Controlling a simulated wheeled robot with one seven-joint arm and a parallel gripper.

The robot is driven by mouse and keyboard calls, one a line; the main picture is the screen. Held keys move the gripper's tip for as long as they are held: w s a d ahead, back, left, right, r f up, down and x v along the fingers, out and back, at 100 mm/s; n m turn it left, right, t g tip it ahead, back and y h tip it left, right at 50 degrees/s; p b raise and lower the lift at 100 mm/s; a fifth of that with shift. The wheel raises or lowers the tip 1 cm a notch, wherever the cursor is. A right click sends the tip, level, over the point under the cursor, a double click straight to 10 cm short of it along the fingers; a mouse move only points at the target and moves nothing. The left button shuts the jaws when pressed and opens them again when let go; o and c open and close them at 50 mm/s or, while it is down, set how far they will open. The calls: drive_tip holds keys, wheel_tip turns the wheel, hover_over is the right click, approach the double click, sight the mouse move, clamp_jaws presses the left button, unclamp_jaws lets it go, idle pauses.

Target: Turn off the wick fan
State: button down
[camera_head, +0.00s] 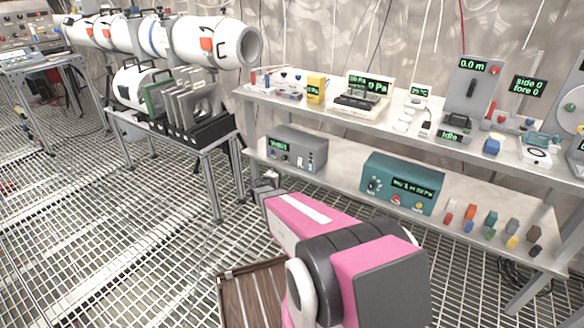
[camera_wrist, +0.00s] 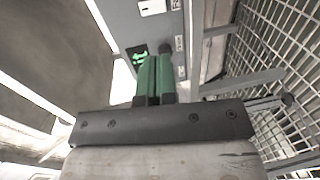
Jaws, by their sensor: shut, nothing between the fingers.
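A grey box (camera_head: 312,152) with a green-lit display stands on the lower shelf. Its face also shows close up in the wrist view (camera_wrist: 125,22), with a green display (camera_wrist: 138,56) and a small dark knob or switch (camera_wrist: 165,48). No legible label tells whether this box is the wick fan. My gripper (camera_wrist: 153,62) has green fingers, which are together and empty. The fingertips are close to the face, between the display and the dark knob; contact cannot be told. In the head view my gripper (camera_head: 268,180) is small, in front of the box's left end.
The upper shelf (camera_head: 390,128) above holds several instruments. A rack of white cylinders (camera_head: 150,38) stands left. The grating floor (camera_head: 130,250) is open at left.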

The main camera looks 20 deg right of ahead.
sight(299, 164)
idle(0.3)
drive_tip(key=x, duration=1.4)
